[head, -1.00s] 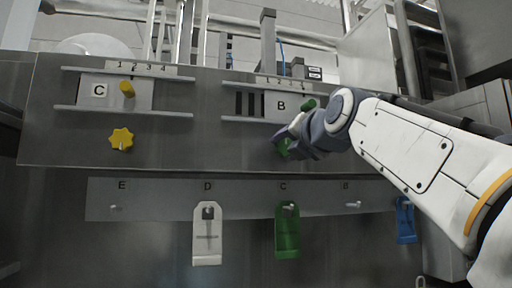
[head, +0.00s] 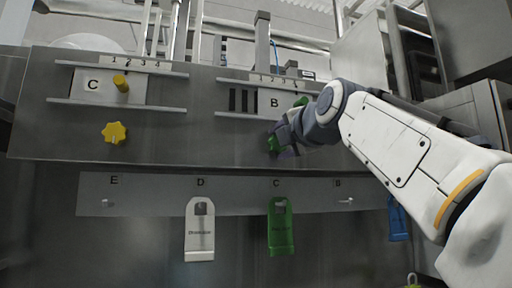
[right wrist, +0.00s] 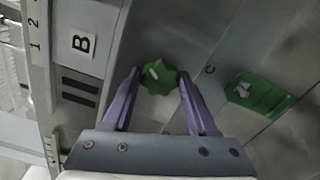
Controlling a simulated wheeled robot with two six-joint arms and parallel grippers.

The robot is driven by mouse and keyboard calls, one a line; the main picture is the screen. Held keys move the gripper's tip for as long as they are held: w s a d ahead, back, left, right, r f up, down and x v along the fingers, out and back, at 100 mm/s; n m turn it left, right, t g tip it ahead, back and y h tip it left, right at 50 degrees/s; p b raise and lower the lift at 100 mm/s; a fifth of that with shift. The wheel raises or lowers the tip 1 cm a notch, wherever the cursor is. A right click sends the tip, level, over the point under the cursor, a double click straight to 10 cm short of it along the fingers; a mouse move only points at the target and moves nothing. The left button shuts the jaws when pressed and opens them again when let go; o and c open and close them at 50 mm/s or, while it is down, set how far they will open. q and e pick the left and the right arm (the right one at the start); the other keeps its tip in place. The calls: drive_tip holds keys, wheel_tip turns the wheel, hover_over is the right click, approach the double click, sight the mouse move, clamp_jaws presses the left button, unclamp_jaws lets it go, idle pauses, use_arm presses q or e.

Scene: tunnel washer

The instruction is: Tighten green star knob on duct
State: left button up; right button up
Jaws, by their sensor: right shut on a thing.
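The green star knob (right wrist: 159,76) sits on the duct panel below the slide marked B. In the right wrist view it lies between the two purple fingers of my right gripper (right wrist: 156,86), which is shut on it. In the head view the green knob (head: 273,144) is partly covered by my right gripper (head: 279,145). My right arm comes in from the right. My left gripper is not in view.
A yellow star knob (head: 115,133) sits below the slide marked C at left. A white tag (head: 200,232), a green tag (head: 281,230) and a blue tag (head: 398,218) hang from a lettered strip (head: 150,194) below. A green handle (head: 300,101) is beside plate B.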

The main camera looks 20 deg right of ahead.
drive_tip(key=m, duration=2.2)
drive_tip(key=shift+f, duration=0.1)
drive_tip(key=m, duration=0.3)
drive_tip(key=shift+m+p, duration=0.35)
drive_tip(key=shift+m, duration=1.75)
drive_tip(key=shift+f, duration=0.1)
drive_tip(key=o, duration=1.4)
drive_tip(key=shift+c, duration=0.2)
drive_tip(key=shift+s, duration=0.15)
